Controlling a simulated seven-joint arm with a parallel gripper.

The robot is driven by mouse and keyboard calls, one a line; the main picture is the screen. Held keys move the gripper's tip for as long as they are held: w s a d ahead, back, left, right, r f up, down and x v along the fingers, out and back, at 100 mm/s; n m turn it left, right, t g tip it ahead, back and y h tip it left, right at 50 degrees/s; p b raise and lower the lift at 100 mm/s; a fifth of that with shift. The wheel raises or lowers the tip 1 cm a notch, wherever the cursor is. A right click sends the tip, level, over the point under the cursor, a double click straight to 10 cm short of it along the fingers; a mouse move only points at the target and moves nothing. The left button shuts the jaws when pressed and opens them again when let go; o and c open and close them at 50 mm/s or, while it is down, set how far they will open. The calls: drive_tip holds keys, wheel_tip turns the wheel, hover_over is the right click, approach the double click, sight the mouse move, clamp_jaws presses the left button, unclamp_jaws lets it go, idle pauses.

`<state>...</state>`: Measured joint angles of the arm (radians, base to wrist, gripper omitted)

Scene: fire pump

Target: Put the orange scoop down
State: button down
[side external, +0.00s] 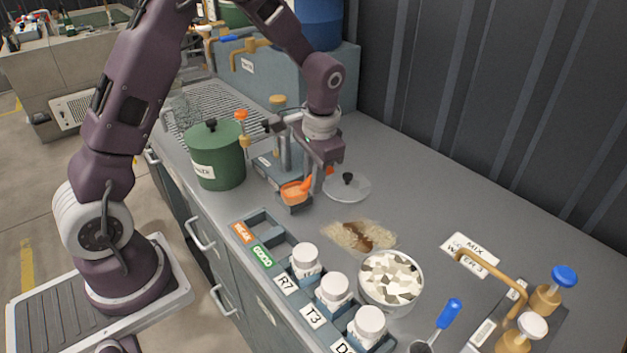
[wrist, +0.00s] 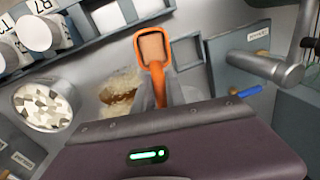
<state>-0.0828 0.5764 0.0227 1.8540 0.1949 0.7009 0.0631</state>
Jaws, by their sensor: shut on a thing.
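The orange scoop (side external: 294,192) is held by my gripper (side external: 316,185) above the counter, near the small grey stand. In the wrist view the orange scoop (wrist: 155,50) points away from my gripper (wrist: 160,92), which is shut on its handle. The scoop's bowl shows a tan fill or inner surface; I cannot tell which. The scoop appears close to the grey block under it, but whether it touches is unclear.
A green lidded pot (side external: 216,155) stands to the left. A clear lid (side external: 347,187) and a grain-coloured patch (side external: 359,236) lie to the right. A bowl of pale chunks (side external: 390,281) and a rack with white-capped jars (side external: 333,290) are in front.

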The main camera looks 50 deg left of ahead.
sight(314, 217)
idle(0.3)
wheel_tip(314, 217, up, 2)
drive_tip(key=shift+d+m+t+h, duration=0.1)
drive_tip(key=shift+m+t+h, duration=0.2)
drive_tip(key=shift+m, duration=0.9)
wheel_tip(314, 217, down, 10)
drive_tip(key=shift+r, duration=0.1)
drive_tip(key=c, duration=1.4)
unclamp_jaws()
drive_tip(key=shift+o, duration=0.2)
